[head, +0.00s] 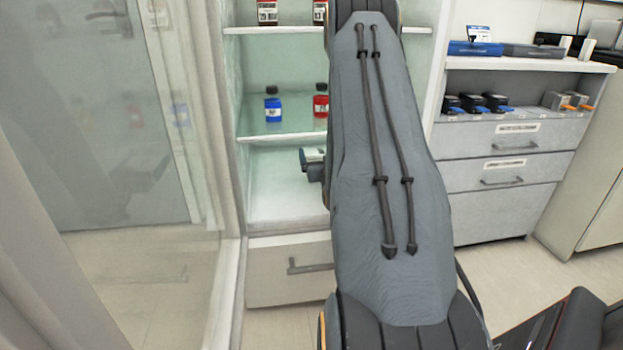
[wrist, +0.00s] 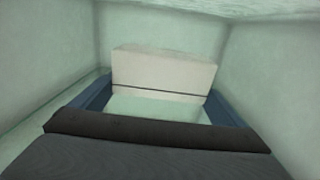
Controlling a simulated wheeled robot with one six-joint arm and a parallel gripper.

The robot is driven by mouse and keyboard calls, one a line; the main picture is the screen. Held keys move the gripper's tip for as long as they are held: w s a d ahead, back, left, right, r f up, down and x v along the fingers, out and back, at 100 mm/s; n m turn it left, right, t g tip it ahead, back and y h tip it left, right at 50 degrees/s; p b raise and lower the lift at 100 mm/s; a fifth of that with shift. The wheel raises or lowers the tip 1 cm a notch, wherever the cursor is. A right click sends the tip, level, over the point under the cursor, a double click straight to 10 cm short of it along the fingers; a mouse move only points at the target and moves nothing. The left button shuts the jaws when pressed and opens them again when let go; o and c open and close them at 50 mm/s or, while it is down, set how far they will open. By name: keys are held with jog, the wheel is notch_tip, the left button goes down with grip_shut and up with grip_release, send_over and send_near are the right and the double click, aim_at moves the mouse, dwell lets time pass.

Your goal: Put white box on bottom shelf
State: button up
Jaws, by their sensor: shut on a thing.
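The white box (wrist: 165,72) is held between the two blue fingers of my gripper (wrist: 160,106) in the wrist view. A thin dark line runs across its face. The shelf's pale inner walls surround it on both sides. In the head view my arm hides most of the gripper, and the box cannot be made out clearly there. The bottom shelf (head: 280,205) is the lowest white compartment, above a drawer, and part of my gripper shows at its opening. I cannot tell whether the box touches the shelf floor.
A blue bottle (head: 273,108) and a red bottle (head: 320,104) stand on the shelf above. Boxes (head: 267,12) sit on the top shelf. A drawer (head: 285,272) lies below. A glass door (head: 120,130) is at left, and a counter with drawers (head: 505,150) at right.

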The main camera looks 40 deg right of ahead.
notch_tip(320, 180, down, 10)
jog(key=b, duration=0.3)
jog(key=shift+r, duration=0.1)
jog(key=o, duration=1)
jog(key=shift+o, duration=0.2)
jog(key=shift+s+a, duration=0.1)
jog(key=shift+s, duration=0.05)
jog(key=p+v, duration=0.3)
jog(key=v, duration=0.8)
jog(key=shift+s+a, duration=0.25)
jog(key=shift+s, duration=0.05)
